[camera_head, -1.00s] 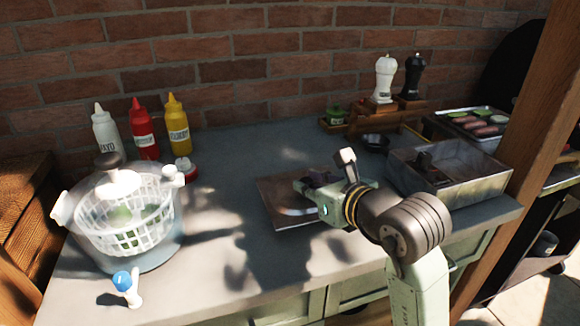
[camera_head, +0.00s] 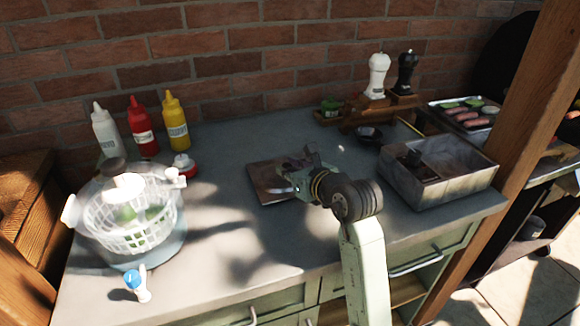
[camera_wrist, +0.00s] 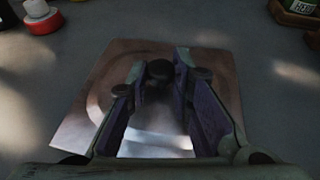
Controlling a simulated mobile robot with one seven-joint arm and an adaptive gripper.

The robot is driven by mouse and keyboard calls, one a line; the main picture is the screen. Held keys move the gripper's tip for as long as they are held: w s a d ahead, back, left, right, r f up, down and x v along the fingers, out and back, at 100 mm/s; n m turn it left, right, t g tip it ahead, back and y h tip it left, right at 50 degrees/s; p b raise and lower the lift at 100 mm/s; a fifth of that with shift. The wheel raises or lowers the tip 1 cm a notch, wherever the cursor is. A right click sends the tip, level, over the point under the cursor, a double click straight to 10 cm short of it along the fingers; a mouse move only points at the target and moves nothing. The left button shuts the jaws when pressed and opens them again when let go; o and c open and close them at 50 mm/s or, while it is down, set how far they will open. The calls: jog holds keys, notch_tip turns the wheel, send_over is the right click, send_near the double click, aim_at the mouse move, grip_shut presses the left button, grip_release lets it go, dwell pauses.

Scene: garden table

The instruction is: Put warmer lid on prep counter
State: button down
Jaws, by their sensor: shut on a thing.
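The warmer lid (camera_head: 262,188) is a flat, brownish metallic square plate with a dark knob. It is over the middle of the grey prep counter (camera_head: 225,250), roughly level. I cannot tell whether it touches the countertop. My gripper (camera_head: 300,178) is shut on the lid, reaching in from the right. In the wrist view, the lid (camera_wrist: 100,95) spreads out beneath my gripper (camera_wrist: 160,85), with the round knob between the fingers. My gripper hides part of the lid in both views.
An open metal box (camera_head: 440,185) stands to the right. A salad spinner (camera_head: 130,220) and a small blue-topped item (camera_head: 135,284) are at the left. Sauce bottles (camera_head: 143,128) stand at the back left, a wooden caddy with mills (camera_head: 375,105) at the back right. The front middle is clear.

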jog(key=shift+f+b, duration=0.25)
jog(key=shift+b, duration=0.1)
jog(key=c, duration=1.4)
grip_release()
jog(key=shift+r, duration=0.1)
jog(key=shift+r+p, duration=0.15)
jog(key=shift+p, duration=0.15)
jog(key=b+v, duration=0.4)
jog(key=v, duration=0.8)
